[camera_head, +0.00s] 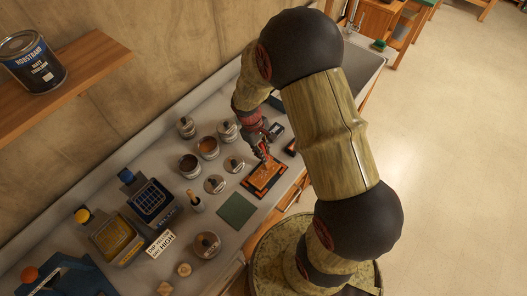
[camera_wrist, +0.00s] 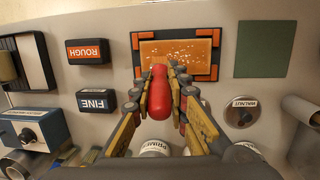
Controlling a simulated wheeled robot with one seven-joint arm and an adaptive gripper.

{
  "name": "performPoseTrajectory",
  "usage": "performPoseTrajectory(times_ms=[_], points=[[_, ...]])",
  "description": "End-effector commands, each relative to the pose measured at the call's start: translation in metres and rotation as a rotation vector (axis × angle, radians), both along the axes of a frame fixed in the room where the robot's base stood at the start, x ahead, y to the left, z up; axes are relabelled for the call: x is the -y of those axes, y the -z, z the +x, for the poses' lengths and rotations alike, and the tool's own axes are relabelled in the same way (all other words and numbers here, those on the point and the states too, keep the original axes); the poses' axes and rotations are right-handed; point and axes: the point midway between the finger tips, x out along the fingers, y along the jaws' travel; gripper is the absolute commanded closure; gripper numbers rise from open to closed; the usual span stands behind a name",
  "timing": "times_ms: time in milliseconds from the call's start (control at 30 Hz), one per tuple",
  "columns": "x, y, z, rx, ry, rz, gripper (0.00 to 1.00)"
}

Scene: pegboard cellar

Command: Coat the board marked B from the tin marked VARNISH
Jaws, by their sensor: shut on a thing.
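Open tins with brown (camera_head: 208,147) and dark (camera_head: 188,166) contents stand left of the gripper in the head view. I cannot read VARNISH on any tin.
Blocks marked ROUGH (camera_wrist: 88,52) and FINE (camera_wrist: 96,101) lie beside the board. A green pad (camera_head: 237,210), a lid marked WALNUT (camera_wrist: 239,112), a cup with a brush (camera_head: 196,203) and two boxy devices (camera_head: 152,201) crowd the bench. A shelf (camera_head: 75,75) overhangs at left.

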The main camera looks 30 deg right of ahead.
Motion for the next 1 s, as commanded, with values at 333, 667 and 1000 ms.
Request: performPoseTrajectory(times_ms=[333,667,1000], points=[[-0.001,-0.004,0.003,0.001,0.0,0.0,1.0],[-0.004,-0.004,0.012,0.0,0.0,0.0,1.0],[-0.001,-0.002,0.013,0.0,0.0,0.0,1.0]])
